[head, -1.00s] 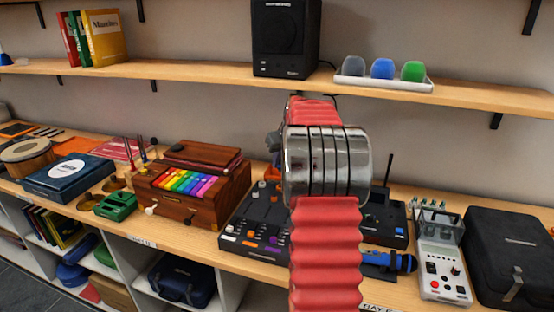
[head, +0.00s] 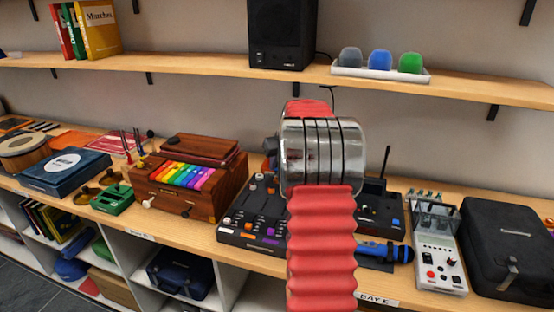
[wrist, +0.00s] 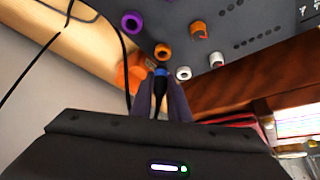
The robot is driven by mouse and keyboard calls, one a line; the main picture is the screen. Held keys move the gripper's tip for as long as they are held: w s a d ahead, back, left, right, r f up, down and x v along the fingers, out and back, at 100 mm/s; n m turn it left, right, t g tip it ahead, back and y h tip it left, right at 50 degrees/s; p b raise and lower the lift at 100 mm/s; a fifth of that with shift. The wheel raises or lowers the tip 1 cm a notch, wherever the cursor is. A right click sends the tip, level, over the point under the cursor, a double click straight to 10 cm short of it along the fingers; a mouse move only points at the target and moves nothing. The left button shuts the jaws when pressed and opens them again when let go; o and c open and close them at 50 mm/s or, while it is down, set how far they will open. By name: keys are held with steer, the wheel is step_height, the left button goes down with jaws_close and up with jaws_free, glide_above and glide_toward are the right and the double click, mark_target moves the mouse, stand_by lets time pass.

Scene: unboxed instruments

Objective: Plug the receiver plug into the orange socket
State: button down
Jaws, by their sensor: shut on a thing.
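My gripper (wrist: 160,98) is shut on the receiver plug (wrist: 159,81), a slim dark plug with a blue band, in the wrist view. Its tip points at the orange socket (wrist: 163,52) on the grey mixer panel. The tip is close to the socket; I cannot tell whether it touches. A purple socket (wrist: 132,22) and a white socket (wrist: 183,73) flank the orange one. In the head view the mixer (head: 250,226) is partly behind my arm, which hides my gripper and the plug. The receiver (head: 380,212), a black box with an antenna, stands to the right.
Orange (wrist: 197,30) and white (wrist: 214,60) knobs stand near the sockets. A dark cable (wrist: 122,45) runs at the left. The wooden keyboard box (head: 190,180) stands left of the mixer, a blue microphone (head: 385,251) to the right. A shelf (head: 180,62) is above.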

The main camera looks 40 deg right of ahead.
mark_target(277, 170)
steer(key=shift+f, duration=0.45)
steer(key=shift+s+f, duration=0.15)
steer(key=shift+f, duration=1.1)
stand_by(2.6)
